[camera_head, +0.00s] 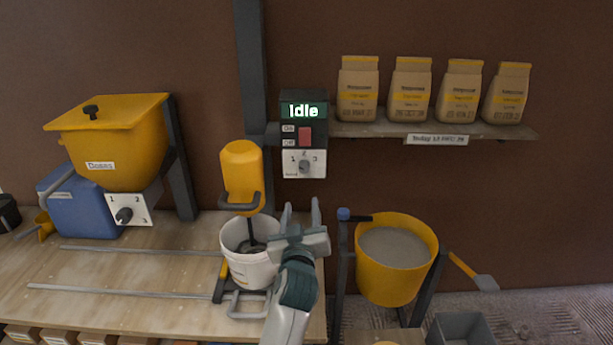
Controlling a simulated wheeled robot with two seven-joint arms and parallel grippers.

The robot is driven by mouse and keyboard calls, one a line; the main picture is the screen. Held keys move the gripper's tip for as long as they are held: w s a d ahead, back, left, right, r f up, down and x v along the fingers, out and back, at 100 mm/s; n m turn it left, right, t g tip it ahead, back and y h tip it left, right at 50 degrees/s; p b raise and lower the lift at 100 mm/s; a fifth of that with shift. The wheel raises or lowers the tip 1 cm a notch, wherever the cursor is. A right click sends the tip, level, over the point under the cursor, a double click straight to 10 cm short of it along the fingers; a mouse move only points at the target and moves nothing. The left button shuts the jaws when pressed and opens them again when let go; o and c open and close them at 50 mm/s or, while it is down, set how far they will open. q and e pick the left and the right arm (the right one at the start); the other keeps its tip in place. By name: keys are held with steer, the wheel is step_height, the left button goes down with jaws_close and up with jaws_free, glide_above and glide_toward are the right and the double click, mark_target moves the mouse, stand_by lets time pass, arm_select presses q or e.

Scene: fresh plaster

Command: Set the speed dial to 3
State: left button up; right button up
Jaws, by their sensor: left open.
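The speed dial (304,166) is a small grey knob on a white plate marked 1, 2 and 3, low on the dark control box (303,109) on the wall. I cannot tell which number its pointer faces. The box's green display reads "Idle", and a red switch (305,136) with On and Off labels sits between display and dial. My left gripper (302,212) is open and empty, its two fingers pointing up, below the dial and apart from it. My right gripper is not in view.
A yellow mixer (241,168) hangs over a white bucket (238,235) left of my gripper. A yellow tub (399,280) of grey mix stands at right. The yellow doser (112,145) has another dial (124,215). Several bags stand on the shelf (380,129).

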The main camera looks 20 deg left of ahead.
arm_select(q)
steer(key=p, duration=0.3)
glide_toward(304, 170)
steer(key=x, duration=0.6)
steer(key=shift+x, duration=1)
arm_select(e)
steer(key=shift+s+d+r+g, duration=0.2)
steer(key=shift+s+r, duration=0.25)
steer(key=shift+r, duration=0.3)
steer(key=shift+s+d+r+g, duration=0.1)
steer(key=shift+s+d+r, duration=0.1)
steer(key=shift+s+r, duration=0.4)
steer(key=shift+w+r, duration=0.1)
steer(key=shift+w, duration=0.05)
arm_select(q)
steer(key=c, duration=1)
